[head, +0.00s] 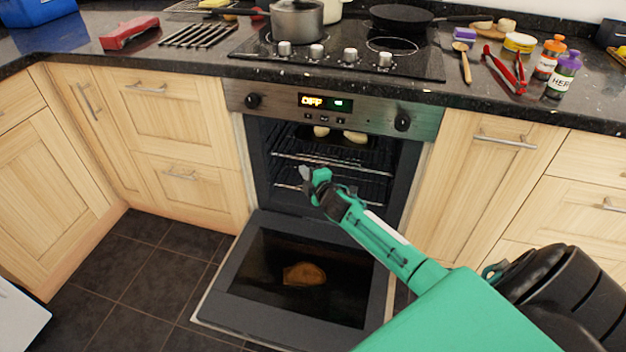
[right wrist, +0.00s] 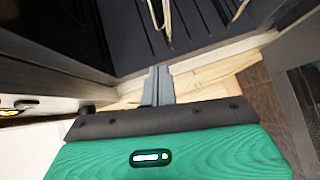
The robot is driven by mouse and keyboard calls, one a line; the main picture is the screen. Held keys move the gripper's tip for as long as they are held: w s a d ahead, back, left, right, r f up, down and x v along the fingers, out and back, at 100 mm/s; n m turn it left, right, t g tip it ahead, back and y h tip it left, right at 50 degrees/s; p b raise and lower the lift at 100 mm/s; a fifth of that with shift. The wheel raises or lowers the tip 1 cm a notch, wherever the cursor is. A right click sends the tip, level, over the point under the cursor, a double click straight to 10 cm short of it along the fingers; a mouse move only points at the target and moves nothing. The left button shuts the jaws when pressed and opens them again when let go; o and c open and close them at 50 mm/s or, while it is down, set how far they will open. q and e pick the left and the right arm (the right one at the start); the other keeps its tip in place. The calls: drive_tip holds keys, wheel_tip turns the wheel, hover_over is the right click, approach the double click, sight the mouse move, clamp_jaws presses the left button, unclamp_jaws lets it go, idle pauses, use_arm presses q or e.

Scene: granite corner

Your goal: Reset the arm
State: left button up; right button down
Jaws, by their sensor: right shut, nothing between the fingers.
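My right arm comes in from the lower right in the head view, green with dark joints. Its gripper (head: 306,176) is in front of the open oven cavity, above the lowered door. In the right wrist view the two grey fingers (right wrist: 157,86) are together with nothing between them. They point toward the oven interior, near pale wooden cabinet edges. My left arm and gripper do not show.
The oven door (head: 215,300) is folded down, with a brown food-like piece (head: 305,274) on it. Pale round items (head: 355,137) sit on the oven's upper level, above wire racks (head: 290,157). The counter holds a pot (head: 297,22), a pan (head: 400,17), red tongs (head: 506,72) and bottles (head: 564,75).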

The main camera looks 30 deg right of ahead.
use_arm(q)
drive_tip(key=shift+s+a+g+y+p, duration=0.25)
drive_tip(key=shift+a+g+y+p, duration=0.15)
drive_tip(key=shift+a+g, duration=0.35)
use_arm(e)
drive_tip(key=shift+s+a+r, duration=0.15)
drive_tip(key=shift+s+r, duration=0.05)
drive_tip(key=shift+s, duration=1)
drive_tip(key=shift+s+a+r, duration=0.1)
drive_tip(key=shift+s+r, duration=0.1)
drive_tip(key=shift+s, duration=1)
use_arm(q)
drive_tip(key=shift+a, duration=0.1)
use_arm(e)
drive_tip(key=shift+f, duration=0.1)
